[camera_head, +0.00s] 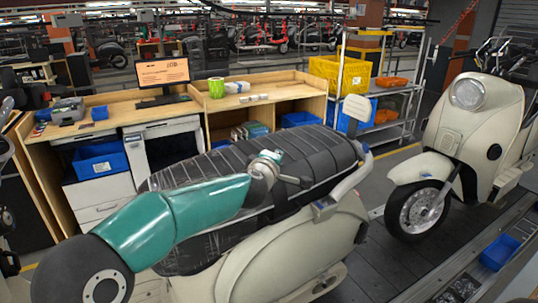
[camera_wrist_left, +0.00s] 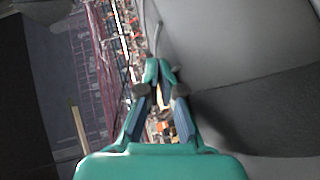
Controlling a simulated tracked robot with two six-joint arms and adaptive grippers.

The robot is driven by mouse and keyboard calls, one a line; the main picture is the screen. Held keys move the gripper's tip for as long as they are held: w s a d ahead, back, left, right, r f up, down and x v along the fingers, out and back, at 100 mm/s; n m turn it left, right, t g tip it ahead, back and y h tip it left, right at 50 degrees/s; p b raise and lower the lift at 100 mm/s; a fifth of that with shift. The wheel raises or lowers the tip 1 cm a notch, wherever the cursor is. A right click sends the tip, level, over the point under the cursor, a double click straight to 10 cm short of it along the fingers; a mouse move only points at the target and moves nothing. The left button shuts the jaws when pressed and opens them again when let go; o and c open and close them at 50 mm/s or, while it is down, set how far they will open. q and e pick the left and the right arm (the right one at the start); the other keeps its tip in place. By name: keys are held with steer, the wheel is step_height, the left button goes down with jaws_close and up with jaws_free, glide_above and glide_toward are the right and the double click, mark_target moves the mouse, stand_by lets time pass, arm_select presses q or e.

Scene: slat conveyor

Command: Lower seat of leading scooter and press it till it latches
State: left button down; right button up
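The near cream scooter (camera_head: 290,250) stands in front of me, with a cream scooter (camera_head: 470,115) behind its tail. Its long black ribbed seat (camera_head: 315,150) lies lengthwise over the body; I cannot tell whether it is latched. My teal left arm crosses the seat from the lower left. My left gripper (camera_head: 274,157) is over the middle of the seat; contact is unclear. In the left wrist view its fingertips (camera_wrist_left: 160,72) are together with nothing visible between them, beside a smooth grey surface and a dark area. My right gripper is not in view.
A wooden workbench (camera_head: 120,103) with a monitor (camera_head: 162,73) stands behind. A yellow crate (camera_head: 340,73) sits on a rack. A blue bin (camera_head: 500,252) lies at lower right.

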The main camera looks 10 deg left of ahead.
arm_select(q)
steer(key=shift+s+d+f, duration=0.1)
steer(key=shift+f, duration=0.2)
steer(key=v, duration=0.8)
steer(key=shift+r, duration=0.25)
steer(key=shift+s+r, duration=0.1)
steer(key=shift+s, duration=0.05)
